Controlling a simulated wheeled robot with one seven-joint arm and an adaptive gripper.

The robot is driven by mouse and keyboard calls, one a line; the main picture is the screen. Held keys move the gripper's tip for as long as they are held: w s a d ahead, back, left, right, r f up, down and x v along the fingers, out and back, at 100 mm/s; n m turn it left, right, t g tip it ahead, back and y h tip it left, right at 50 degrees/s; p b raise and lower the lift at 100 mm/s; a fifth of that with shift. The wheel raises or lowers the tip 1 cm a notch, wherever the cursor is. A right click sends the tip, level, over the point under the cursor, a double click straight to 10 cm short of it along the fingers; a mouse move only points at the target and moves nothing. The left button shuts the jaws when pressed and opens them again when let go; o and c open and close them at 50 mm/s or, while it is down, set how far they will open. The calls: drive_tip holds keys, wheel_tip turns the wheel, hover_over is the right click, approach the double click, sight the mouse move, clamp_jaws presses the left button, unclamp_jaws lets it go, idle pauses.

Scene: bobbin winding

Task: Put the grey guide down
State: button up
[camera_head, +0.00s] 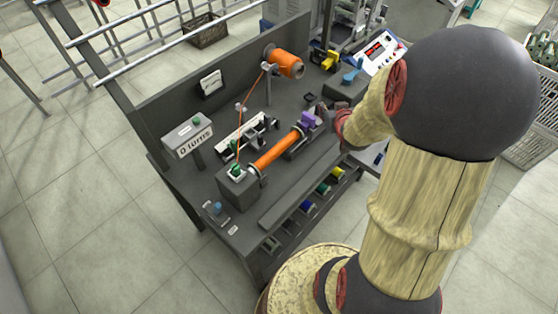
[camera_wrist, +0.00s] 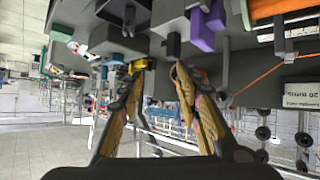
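My gripper (camera_head: 325,112) is just to the right of the purple part (camera_head: 308,118) at the right end of the winder, partly hidden by my wrist. In the wrist view, which looks upside down, my gripper (camera_wrist: 158,68) has its two fingers well apart with no held object visible between them. A small dark grey block (camera_wrist: 173,45) stands on the bench by the right fingertip; I cannot tell whether it is the grey guide or whether they touch. The purple part (camera_wrist: 202,35) is to its right. The orange cylinder (camera_head: 277,152) lies in the winder.
An orange wire spool (camera_head: 287,63) stands at the back, with wire running down towards the winder. A counter box (camera_head: 187,135) reads "0 turns". A yellow object (camera_wrist: 139,65) shows behind the left finger. Coloured spools (camera_head: 323,188) sit under the bench's front edge.

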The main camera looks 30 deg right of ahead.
drive_tip(key=a+r+n+g+y, duration=0.1)
drive_tip(key=a+r, duration=0.7)
drive_tip(key=a, duration=0.3)
drive_tip(key=s+a+r+n+g+y, duration=0.1)
drive_tip(key=s+a+r+y, duration=0.1)
drive_tip(key=s+a, duration=0.7)
drive_tip(key=s+a+r+n+g+y, duration=0.2)
drive_tip(key=s+a+r, duration=0.2)
drive_tip(key=s+a, duration=0.5)
drive_tip(key=a, duration=0.3)
drive_tip(key=shift+s+r+g+y, duration=0.2)
drive_tip(key=shift+r+g+y, duration=0.1)
drive_tip(key=shift+r, duration=0.05)
drive_tip(key=shift+a, duration=0.1)
